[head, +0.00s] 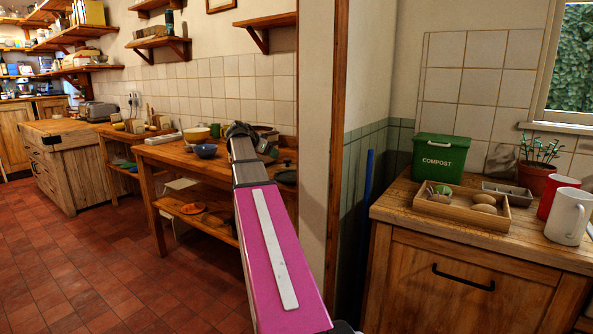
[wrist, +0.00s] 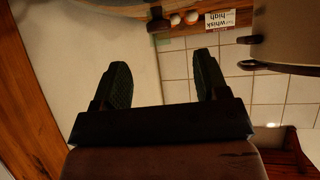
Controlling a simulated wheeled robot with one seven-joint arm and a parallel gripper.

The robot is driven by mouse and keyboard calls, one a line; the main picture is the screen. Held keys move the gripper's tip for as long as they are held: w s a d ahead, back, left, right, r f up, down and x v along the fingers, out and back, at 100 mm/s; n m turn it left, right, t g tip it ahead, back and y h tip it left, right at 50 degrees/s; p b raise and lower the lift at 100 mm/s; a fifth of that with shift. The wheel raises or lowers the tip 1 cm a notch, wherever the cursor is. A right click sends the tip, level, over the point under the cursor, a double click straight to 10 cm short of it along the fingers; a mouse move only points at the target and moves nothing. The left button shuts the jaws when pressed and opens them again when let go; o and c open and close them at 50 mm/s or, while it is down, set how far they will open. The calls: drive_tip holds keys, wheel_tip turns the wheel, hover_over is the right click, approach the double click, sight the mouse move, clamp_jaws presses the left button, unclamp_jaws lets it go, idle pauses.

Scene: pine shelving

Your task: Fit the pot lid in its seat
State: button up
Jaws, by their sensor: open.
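My gripper (wrist: 163,78) is open in the wrist view, with two dark ridged fingers apart and nothing between them. In the head view my pink arm reaches toward the wooden side table (head: 167,154) and hides much of its right end. A dark round piece with a knob, which looks like the pot lid (head: 287,175), lies there just right of my arm. A brownish pot (head: 265,131) stands behind the arm, partly hidden. A large pale vessel with dark handles, probably the pot, shows at the upper right of the wrist view (wrist: 290,35). The lid's seat cannot be made out.
A blue bowl (head: 206,151), a cream bowl (head: 196,134) and a green mug (head: 215,130) stand left of my arm. A wall post (head: 318,130) rises close on the right. The counter (head: 440,218) beyond it holds a compost bin (head: 438,158), a wooden tray and mugs.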

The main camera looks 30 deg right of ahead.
sight(287, 159)
drive_tip(key=x, duration=0.4)
drive_tip(key=r+x, duration=0.1)
drive_tip(key=x, duration=0.1)
drive_tip(key=shift+w+d+f, duration=0.15)
drive_tip(key=shift+d, duration=0.25)
drive_tip(key=shift+x, duration=2.65)
drive_tip(key=shift+d, duration=0.1)
drive_tip(key=shift+c, duration=0.3)
clamp_jaws()
